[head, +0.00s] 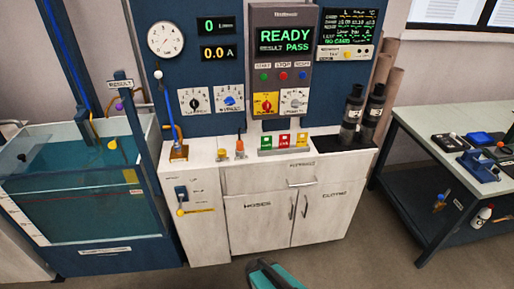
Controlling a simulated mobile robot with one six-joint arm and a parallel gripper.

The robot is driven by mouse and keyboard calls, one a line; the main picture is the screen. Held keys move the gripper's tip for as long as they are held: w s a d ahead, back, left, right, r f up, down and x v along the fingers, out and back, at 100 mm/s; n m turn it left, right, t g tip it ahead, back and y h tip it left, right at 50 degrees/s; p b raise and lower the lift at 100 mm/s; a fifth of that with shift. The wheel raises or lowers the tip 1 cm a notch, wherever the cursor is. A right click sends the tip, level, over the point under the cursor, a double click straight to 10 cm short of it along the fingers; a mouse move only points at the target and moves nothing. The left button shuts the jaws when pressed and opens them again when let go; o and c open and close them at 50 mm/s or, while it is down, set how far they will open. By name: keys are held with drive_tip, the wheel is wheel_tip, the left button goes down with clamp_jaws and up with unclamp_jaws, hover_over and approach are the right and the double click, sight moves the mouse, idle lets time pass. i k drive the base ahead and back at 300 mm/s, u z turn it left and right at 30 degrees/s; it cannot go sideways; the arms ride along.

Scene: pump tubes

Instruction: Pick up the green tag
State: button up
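A small rack (286,151) stands on the white cabinet's top, under the control panel. It holds a row of small coloured tags. The tag at its left end looks green (266,141), with a red tag (284,140) beside it and another tag (301,139) at the right. They are too small to read clearly. A teal and dark part of my arm (272,275) shows at the bottom edge, well below and apart from the rack. No gripper fingers can be made out.
A water tank (82,240) stands at the left. Black cylinders (352,115) stand right of the rack. An orange-topped fitting (239,146) is on the counter to its left. A workbench (421,130) with tools is at the right. The floor before the cabinet is clear.

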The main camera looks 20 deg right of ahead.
sight(265, 146)
drive_tip(key=u, duration=1.05)
drive_tip(key=k, duration=1.3)
drive_tip(key=u, duration=0.3)
drive_tip(key=i, duration=1)
drive_tip(key=u, duration=0.05)
